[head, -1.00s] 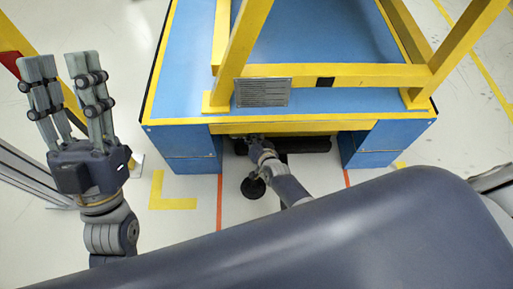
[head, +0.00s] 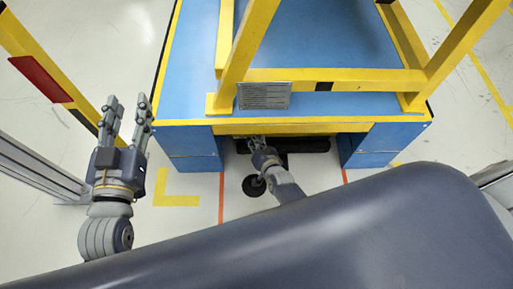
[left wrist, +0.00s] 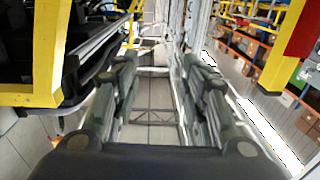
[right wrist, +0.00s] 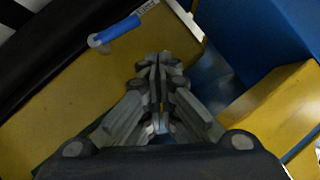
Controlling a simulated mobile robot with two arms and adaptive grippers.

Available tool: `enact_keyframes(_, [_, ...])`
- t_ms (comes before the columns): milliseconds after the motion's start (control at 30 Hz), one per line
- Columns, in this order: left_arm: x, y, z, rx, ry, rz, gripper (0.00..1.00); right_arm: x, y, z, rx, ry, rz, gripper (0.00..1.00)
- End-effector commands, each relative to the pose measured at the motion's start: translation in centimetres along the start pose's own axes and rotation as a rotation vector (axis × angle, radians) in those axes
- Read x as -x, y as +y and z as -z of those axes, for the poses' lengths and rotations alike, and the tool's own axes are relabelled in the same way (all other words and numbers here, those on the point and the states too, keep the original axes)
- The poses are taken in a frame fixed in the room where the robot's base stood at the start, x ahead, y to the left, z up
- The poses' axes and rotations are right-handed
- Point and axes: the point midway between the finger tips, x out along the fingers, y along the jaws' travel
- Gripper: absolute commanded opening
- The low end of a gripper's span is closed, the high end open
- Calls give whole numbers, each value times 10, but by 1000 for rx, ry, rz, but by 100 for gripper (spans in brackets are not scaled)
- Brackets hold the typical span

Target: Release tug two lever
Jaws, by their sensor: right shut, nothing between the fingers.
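A short blue handle with pale ends (right wrist: 122,30), perhaps the lever, lies on a yellow surface in the right wrist view. It is ahead and left of my right gripper (right wrist: 160,62), which is shut and empty, fingertips apart from it in the picture. In the head view my right gripper (head: 257,141) reaches under the front edge of the blue and yellow tug (head: 285,105); the lever cannot be made out there. My left gripper (head: 128,108) is open and empty beside the tug's left front corner. Its parted fingers also show in the left wrist view (left wrist: 158,75).
Yellow frame posts (head: 240,50) rise from the tug's deck, with a grey plate (head: 263,95) at the front. A black round part (head: 253,186) sits below my right gripper. A yellow post with a red panel (head: 40,78) stands at left. Floor shows left of the tug.

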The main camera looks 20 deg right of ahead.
Motion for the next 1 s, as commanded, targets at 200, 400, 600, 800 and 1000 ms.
enact_keyframes(200, [9,-6,-36,-3,-197,12,40,16,-4,0,0,0,0,0])
enact_keyframes(400, [24,-10,-70,-4,-378,23,40,29,-8,0,0,0,0,0])
enact_keyframes(600, [45,-14,-99,-4,-546,33,40,42,-11,-1,0,-1,0,0])
enact_keyframes(800, [62,-17,-116,-3,-654,40,40,50,-13,-2,0,0,0,0])
enact_keyframes(1000, [68,-18,-122,-2,-691,42,40,53,-13,-2,0,0,0,0])
